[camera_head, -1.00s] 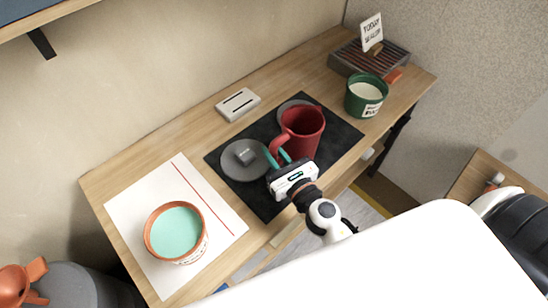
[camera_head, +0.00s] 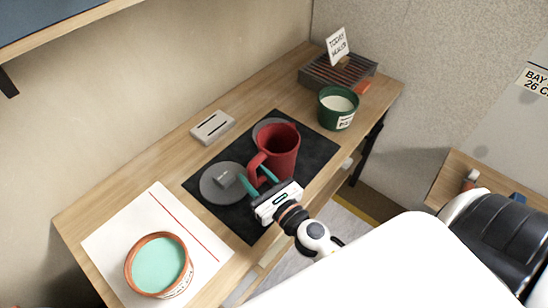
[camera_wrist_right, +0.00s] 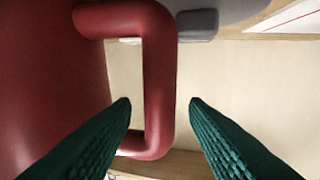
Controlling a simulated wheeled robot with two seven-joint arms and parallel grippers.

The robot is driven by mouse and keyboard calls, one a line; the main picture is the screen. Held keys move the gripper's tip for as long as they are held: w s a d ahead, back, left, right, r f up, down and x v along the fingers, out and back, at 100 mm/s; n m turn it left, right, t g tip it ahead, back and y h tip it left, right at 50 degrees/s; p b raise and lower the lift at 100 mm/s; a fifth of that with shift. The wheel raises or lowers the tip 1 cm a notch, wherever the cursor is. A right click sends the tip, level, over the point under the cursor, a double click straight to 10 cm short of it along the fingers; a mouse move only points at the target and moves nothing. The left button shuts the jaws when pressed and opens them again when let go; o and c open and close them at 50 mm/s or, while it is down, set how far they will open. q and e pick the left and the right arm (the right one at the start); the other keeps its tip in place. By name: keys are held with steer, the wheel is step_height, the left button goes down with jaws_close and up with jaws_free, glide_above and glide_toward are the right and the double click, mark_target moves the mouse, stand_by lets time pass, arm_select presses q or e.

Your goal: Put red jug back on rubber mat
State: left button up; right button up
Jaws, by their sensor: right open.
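The red jug (camera_head: 281,150) stands upright on the black rubber mat (camera_head: 310,152), with its handle toward the front left. My right gripper (camera_head: 259,180) is open at the handle, coming in from the front. In the right wrist view, the jug's handle (camera_wrist_right: 159,75) shows between the two green fingertips (camera_wrist_right: 160,102), with a gap to the right finger. Whether the left finger touches the handle I cannot tell. My left gripper is not in view.
A grey round lid (camera_head: 213,190) with a knob lies on the mat left of the jug. A green pot (camera_head: 338,112) stands right of the mat. An orange-rimmed pot (camera_head: 160,263) stands on white paper (camera_head: 120,237). A light switch-like box (camera_head: 212,127) lies behind.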

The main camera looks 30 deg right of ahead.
steer(key=s+d+b, duration=0.1)
steer(key=s+b, duration=0.5)
steer(key=s, duration=0.4)
steer(key=shift+s+d, duration=0.25)
